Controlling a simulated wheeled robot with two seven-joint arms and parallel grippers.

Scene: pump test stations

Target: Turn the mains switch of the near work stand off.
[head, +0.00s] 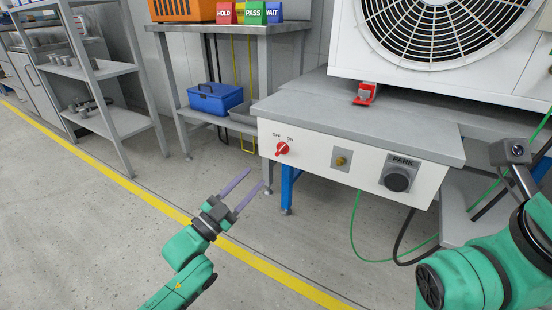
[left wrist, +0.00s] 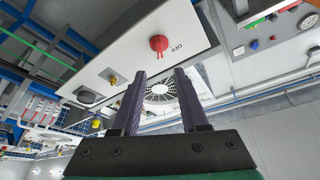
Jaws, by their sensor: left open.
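The red mains switch (head: 282,148) is a rotary knob on the white front panel of the near work stand (head: 225,106), at the panel's left end. The labels OFF and ON stand above it, OFF on the left. Which label the knob points to is too small to tell. My left gripper (head: 255,178) is open and empty, below and to the left of the switch and apart from it. In the left wrist view the switch (left wrist: 158,43) shows beyond the open fingers (left wrist: 160,76). My right arm shows at the right edge; its fingers are not visible.
A red clamp-like item (head: 365,93) lies on the stand top by a large fan unit (head: 430,35). A blue toolbox (head: 215,98) sits on a shelf behind. Green and black cables hang below.

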